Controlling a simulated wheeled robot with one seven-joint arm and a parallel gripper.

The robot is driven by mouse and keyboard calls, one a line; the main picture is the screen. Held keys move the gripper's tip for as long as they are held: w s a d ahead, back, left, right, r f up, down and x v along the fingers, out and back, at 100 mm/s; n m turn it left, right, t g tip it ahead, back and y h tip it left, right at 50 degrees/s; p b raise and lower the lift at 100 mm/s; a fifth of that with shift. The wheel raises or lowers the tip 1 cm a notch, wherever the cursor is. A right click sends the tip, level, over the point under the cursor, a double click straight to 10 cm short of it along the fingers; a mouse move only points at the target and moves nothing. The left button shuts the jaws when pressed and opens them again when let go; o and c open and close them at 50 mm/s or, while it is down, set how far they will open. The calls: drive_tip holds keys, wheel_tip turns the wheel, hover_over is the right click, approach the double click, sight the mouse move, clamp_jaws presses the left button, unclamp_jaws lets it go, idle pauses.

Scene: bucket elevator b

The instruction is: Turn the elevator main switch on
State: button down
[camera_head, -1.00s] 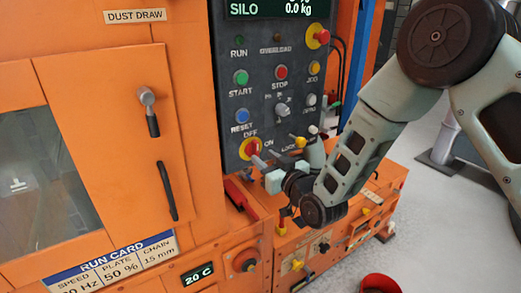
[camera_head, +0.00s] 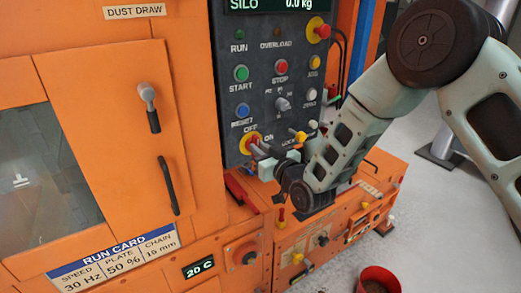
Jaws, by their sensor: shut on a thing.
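The elevator main switch (camera_head: 247,143) is a round red and yellow rotary switch low on the dark control panel, with OFF printed above it and ON to its right. My gripper (camera_head: 257,151) comes in from the right with its fingers at the switch's front. It is shut on the switch's knob. The fingers cover part of the knob, so its exact angle is hard to read.
The dark panel (camera_head: 225,100) carries several buttons and a selector above the switch. A yellow-capped lever (camera_head: 300,137) is close to my gripper on the right. A red bucket (camera_head: 378,281) stands on the floor at the bottom right.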

drive_tip(key=shift+f+m+b, duration=0.1)
drive_tip(key=shift+m+b, duration=0.2)
drive_tip(key=shift+b, duration=0.05)
drive_tip(key=shift+w+d+f+m+b, duration=0.1)
drive_tip(key=shift+m+b, duration=1.9)
drive_tip(key=shift+m, duration=0.9)
drive_tip(key=shift+w+d+f+m+b, duration=0.1)
drive_tip(key=shift+d+m+b, duration=0.05)
drive_tip(key=shift+m+b, duration=2.35)
drive_tip(key=shift+w+d+f+m+b, duration=0.1)
drive_tip(key=shift+m+b, duration=1.45)
drive_tip(key=shift+m, duration=1.75)
drive_tip(key=c, duration=1.4)
unclamp_jaws()
drive_tip(key=shift+s, duration=0.1)
